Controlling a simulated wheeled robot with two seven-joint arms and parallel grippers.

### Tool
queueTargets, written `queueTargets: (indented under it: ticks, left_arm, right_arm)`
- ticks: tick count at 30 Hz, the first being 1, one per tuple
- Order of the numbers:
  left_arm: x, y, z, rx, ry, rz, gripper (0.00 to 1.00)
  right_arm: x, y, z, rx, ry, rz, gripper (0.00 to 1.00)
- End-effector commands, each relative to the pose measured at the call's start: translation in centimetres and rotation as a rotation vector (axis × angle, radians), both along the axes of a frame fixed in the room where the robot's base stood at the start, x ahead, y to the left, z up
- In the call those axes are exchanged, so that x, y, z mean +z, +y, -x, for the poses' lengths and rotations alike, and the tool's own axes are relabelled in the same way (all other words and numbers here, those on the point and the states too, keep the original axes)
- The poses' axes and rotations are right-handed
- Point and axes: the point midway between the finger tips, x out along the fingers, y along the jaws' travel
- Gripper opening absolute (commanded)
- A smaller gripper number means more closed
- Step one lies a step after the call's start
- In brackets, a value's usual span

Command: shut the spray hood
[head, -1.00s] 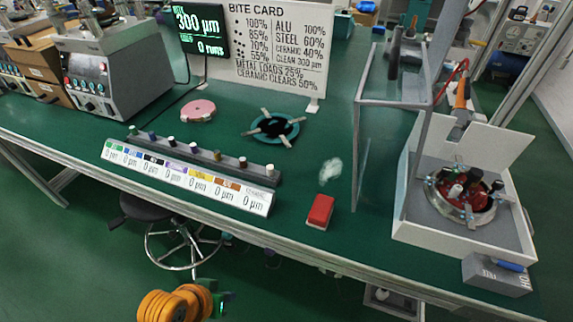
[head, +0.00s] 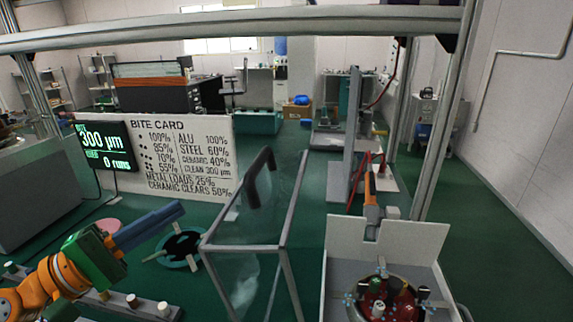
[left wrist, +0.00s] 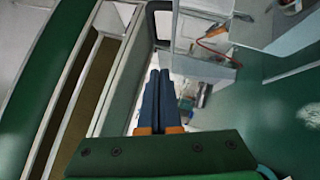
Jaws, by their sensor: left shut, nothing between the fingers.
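The spray hood (head: 241,246) is a clear-walled cover with a grey frame. It stands raised and tilted at the left of a white open-topped box (head: 383,245), which it does not cover. Its dark bar handle (head: 258,178) is at the upper part of the frame; a dark bent bar, apparently this handle, shows in the left wrist view (left wrist: 150,22). My left gripper (head: 182,208) has blue fingers, shut and empty, left of the hood and apart from the handle. The fingers also show together in the left wrist view (left wrist: 168,74). My right gripper is out of view.
A round fixture with red parts (head: 385,300) sits in the white box. An orange-handled tool (head: 371,205) stands behind it. The bite card (head: 185,158) and a dark display (head: 106,148) stand at the left. A teal ring (head: 176,262) lies beyond my left gripper.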

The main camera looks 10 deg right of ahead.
Motion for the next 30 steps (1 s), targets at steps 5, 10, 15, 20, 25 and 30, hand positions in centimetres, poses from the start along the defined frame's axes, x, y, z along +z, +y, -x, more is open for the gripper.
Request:
queueTargets:
  ticks: [5, 10, 15, 20, 25, 30]
  left_arm:
    - [1.0, -1.0, -0.6, -0.005, 0.001, 0.015, 0.00]
    - [2.1, -4.1, -2.3, -0.005, 0.000, 0.013, 0.00]
    - [3.0, -7.3, -4.1, -0.006, 0.001, 0.013, 0.00]
    - [3.9, -10.0, -4.2, -0.005, 0.000, 0.008, 0.00]
    - [4.3, -11.6, -3.7, -0.003, 0.000, 0.007, 0.00]
    - [4.2, -12.0, -3.6, -0.002, 0.000, 0.009, 0.00]
  right_arm:
    - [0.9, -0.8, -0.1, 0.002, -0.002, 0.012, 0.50]
    - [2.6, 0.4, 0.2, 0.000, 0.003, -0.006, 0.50]
    - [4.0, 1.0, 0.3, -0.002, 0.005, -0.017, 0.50]
    - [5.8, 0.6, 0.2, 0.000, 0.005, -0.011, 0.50]
    - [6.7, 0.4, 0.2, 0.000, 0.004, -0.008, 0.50]
    - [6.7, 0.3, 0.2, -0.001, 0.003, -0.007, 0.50]
